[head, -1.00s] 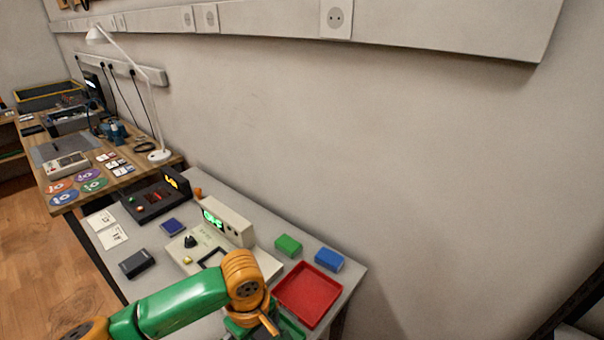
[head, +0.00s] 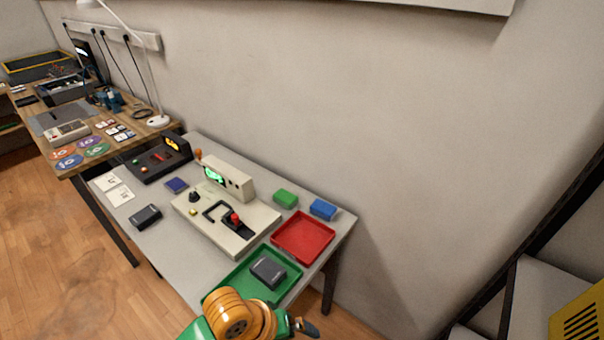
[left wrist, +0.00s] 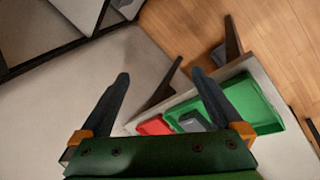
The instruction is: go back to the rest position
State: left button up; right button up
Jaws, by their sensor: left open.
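My left gripper (left wrist: 165,105) is open and empty in the left wrist view, its two dark fingers spread apart. In the head view my green and orange left arm comes in at the bottom, in front of the table's near edge; one dark fingertip shows there. The green tray (head: 234,283) lies on the grey table with a dark grey box (head: 268,271) in it. In the left wrist view the green tray (left wrist: 262,112) and the dark box (left wrist: 192,121) lie beyond the fingers, apart from them. My right gripper is not in view.
The grey table (head: 165,230) also bears a red tray (head: 303,236), a green block (head: 286,198), a blue block (head: 323,209), a beige device (head: 205,222) and another dark box (head: 145,216). A yellow object (head: 578,318) stands at far right. Floor is clear at left.

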pick_arm(q)
jog(key=s+a+f+m+t+y, duration=0.1)
jog(key=s+a+f+m+y, duration=0.1)
jog(key=s+a, duration=0.35)
jog(key=s+a+f+m+t+y, duration=0.1)
jog(key=s+a+f+m+y, duration=0.15)
jog(key=a, duration=0.65)
notch_tip(320, 180, down, 16)
jog(key=s+f+g, duration=0.1)
jog(key=s+g, duration=0.1)
jog(key=s+a+f, duration=0.2)
jog(key=s+f, duration=0.6)
jog(key=s, duration=0.4)
jog(key=shift+f+g, duration=0.4)
